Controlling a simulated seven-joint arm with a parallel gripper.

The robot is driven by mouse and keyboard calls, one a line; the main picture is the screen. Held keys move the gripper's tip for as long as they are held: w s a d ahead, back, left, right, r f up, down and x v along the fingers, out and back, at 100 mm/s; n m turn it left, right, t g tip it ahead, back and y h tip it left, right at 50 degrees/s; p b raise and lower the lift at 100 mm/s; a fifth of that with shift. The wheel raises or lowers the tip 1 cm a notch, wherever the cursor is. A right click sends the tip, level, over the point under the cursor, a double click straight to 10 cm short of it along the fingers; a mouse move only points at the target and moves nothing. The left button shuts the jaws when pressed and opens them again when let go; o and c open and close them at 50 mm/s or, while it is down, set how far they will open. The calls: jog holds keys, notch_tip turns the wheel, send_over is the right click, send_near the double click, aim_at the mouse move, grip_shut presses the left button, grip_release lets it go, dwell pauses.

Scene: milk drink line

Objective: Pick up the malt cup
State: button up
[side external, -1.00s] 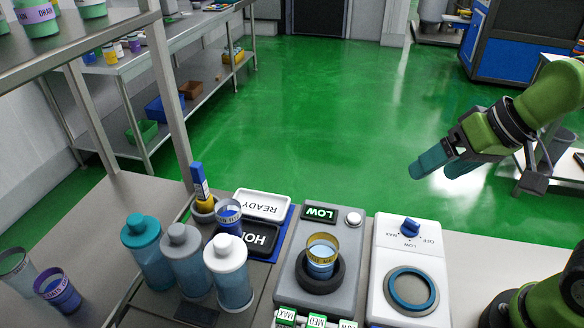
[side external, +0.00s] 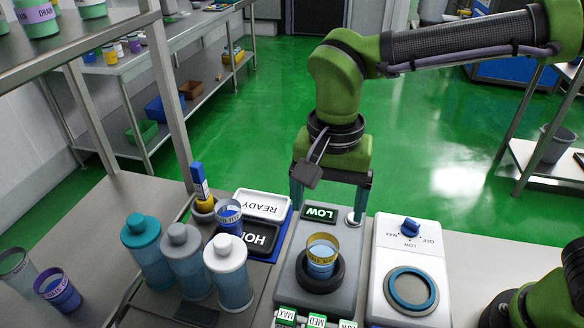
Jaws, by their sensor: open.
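A blue cup with a yellow lettered band (side external: 321,262) stands upright in the dark round seat of the grey machine (side external: 286,272). Its lettering is too small to read surely, so I cannot tell whether it is the malt cup. A second blue cup with a grey lettered band (side external: 229,221) stands by the black HOLD tray (side external: 234,246).
Three bottles, teal-topped (side external: 148,255), grey (side external: 187,262) and white (side external: 229,270), stand left of the machine. A white READY tray (side external: 262,205) lies behind. A white dial unit (side external: 405,270) with a blue ring is at the right. A metal shelf post (side external: 165,100) rises at the left.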

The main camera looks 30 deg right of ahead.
aim_at(322, 252)
notch_tip(322, 252, down, 14)
jog(key=shift+w+r, duration=0.15)
jog(key=shift+r, duration=0.05)
jog(key=c, duration=1.3)
jog(key=shift+r, duration=0.1)
jog(key=shift+r, duration=0.1)
